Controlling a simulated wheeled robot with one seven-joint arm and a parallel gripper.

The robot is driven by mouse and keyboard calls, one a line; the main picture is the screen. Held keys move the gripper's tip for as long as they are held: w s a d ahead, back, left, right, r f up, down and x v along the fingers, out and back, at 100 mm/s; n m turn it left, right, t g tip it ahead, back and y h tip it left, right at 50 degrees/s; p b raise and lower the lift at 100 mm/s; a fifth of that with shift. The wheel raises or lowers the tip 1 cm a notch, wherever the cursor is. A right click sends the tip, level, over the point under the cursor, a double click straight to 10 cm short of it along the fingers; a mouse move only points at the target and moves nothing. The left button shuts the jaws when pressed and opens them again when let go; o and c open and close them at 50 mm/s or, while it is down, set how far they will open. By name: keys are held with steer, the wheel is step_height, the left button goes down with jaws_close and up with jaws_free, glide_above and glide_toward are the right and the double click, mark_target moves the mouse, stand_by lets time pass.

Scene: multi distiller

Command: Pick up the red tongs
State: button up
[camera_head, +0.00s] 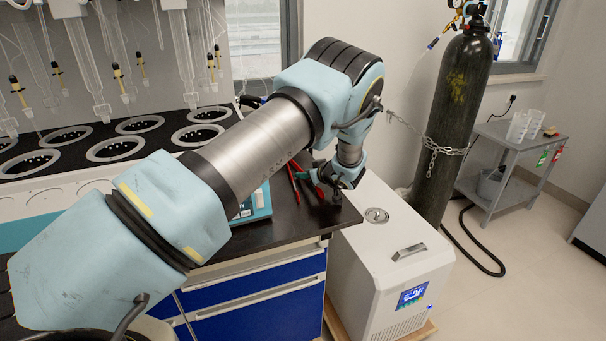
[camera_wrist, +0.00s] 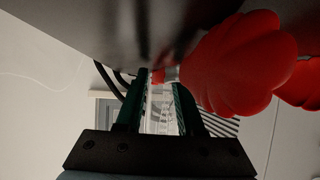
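The red tongs lie on the dark bench top, where a thin red length of them (camera_head: 294,183) shows just left of my gripper. In the wrist view their large scalloped red end (camera_wrist: 238,62) fills the upper right, close beside my gripper's right finger. My gripper (camera_wrist: 161,82) has two green fingers standing apart with a clear gap between them. A small red bit shows near the fingertips; I cannot tell whether it touches them. In the head view my gripper (camera_head: 328,190) is low at the bench's right end, partly hidden by my wrist.
A light blue device (camera_head: 262,208) sits on the bench left of the tongs. The distiller (camera_head: 90,150) with glass tubes stands farther left. A white chiller box (camera_head: 395,255) stands right of the bench, with a chained dark gas cylinder (camera_head: 455,110) behind it.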

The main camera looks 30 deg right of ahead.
jaws_close()
steer(key=shift+w, duration=0.1)
stand_by(1.1)
